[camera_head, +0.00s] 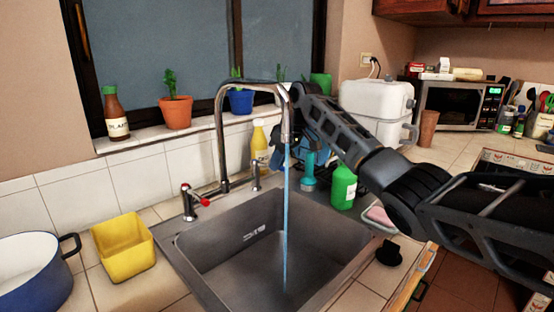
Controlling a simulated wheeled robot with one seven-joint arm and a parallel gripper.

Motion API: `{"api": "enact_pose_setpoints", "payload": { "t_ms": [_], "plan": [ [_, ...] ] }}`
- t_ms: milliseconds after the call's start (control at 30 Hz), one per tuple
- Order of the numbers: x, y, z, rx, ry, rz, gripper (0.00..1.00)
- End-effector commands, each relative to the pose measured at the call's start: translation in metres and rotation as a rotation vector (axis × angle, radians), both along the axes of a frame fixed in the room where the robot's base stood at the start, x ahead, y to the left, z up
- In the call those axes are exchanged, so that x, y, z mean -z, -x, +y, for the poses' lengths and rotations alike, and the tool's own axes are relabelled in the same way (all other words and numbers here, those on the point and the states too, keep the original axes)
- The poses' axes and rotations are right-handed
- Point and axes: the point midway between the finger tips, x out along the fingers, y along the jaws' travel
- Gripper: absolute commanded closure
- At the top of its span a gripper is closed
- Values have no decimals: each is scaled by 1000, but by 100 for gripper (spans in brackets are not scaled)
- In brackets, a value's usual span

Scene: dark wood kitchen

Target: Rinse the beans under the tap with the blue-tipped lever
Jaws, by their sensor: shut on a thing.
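The tap (221,130) arches over the sink, and a bluish stream of water (286,220) falls from its spout. A lever with a red tip (204,202) stands left of the tap. A second lever's metal post (256,177) stands right of it; its tip is hidden. My arm reaches in from the right, and my gripper (276,158) is low behind the spout at this right-hand lever, shut on it as far as I can tell. The fingertips are partly hidden. No beans show. A yellow square container (123,243) stands on the counter left of the sink.
The steel sink (245,262) looks empty. A blue pot (35,280) stands at the far left. A yellow bottle (259,142), a green bottle (343,187) and a white water container (375,105) stand near my arm. Potted plants (175,108) line the window sill.

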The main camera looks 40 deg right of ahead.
Motion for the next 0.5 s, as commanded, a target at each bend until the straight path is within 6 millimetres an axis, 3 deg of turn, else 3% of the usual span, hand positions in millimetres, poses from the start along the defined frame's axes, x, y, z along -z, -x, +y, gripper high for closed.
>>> {"api": "enact_pose_setpoints", "payload": {
  "t_ms": [133, 167, 200, 400, 500],
  "plan": [
    [0, 0, 0, -1, 1, -1, 100],
    [0, 0, 0, -1, 1, -1, 84],
    [0, 0, 0, 0, 1, -1, 81],
    [0, 0, 0, 1, 0, -1, 61],
    [0, 0, 0, 1, 1, 0, 60]
  ]
}}
